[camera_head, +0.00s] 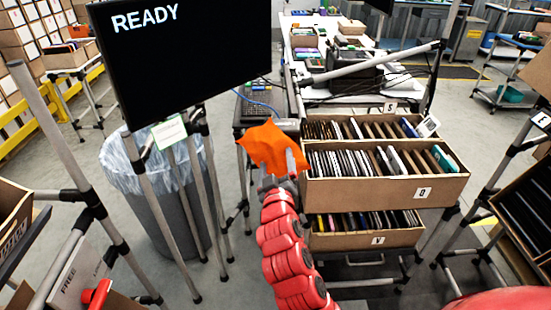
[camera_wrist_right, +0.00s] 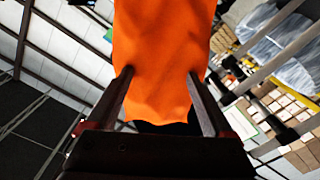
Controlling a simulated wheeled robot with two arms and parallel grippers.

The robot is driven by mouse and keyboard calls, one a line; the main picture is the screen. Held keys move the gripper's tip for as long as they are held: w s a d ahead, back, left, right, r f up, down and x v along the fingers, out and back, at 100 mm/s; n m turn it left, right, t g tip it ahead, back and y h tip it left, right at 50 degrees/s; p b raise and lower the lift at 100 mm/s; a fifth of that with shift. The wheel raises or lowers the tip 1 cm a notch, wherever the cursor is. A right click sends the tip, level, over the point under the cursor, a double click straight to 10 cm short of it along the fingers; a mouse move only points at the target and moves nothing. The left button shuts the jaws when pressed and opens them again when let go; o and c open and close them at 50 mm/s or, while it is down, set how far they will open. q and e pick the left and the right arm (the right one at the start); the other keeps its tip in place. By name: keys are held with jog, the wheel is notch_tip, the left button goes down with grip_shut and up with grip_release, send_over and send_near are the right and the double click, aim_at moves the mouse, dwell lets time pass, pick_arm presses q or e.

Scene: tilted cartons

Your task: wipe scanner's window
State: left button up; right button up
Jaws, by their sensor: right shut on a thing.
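An orange cloth (camera_head: 268,146) hangs spread out in the middle of the head view. My right gripper (camera_head: 281,172) is shut on it, and the cloth is clear of the crates. In the right wrist view the cloth (camera_wrist_right: 162,35) fills the space between and beyond the two dark fingers of the right gripper (camera_wrist_right: 161,75). I cannot make out the scanner or its window for certain; the cloth covers part of the narrow stand behind it. My left gripper is not in view.
A black screen reading READY (camera_head: 185,55) stands at the upper left, above a grey bin with a clear liner (camera_head: 180,205). A keyboard (camera_head: 262,98) lies behind the cloth. Tilted cartons of thin items (camera_head: 385,190) stand on a rack to the right. Grey floor shows between the stands.

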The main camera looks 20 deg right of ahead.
jog(key=shift+v, duration=1.15)
jog(key=shift+s+a, duration=0.1)
jog(key=shift+s, duration=0.1)
jog(key=shift+p+v, duration=0.75)
jog(key=shift+p, duration=0.4)
jog(key=shift+s+a, duration=0.1)
jog(key=shift+s, duration=0.4)
jog(key=shift+f, duration=0.1)
